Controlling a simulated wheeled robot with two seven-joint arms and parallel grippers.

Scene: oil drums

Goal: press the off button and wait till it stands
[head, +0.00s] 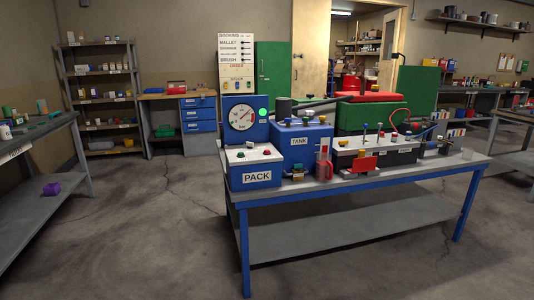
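A blue box labelled PACK (257,179) stands on the near left corner of the blue-framed table (330,187). On its pale top are a red button (267,152) and a darker small button (240,155); no lettering by them is readable, so I cannot tell for certain which is the off button. Behind it a blue panel carries a round dial gauge (241,117), its needle too small to read exactly. A bright green lamp (263,113) is beside the dial. Neither of my grippers is in view.
A blue box labelled TANK (302,150) stands right of the pack, with a red clear-fronted cylinder (324,160) before it. A green machine (370,115) is behind. A grey bench (40,140) stands at left. The floor left of and before the table is open.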

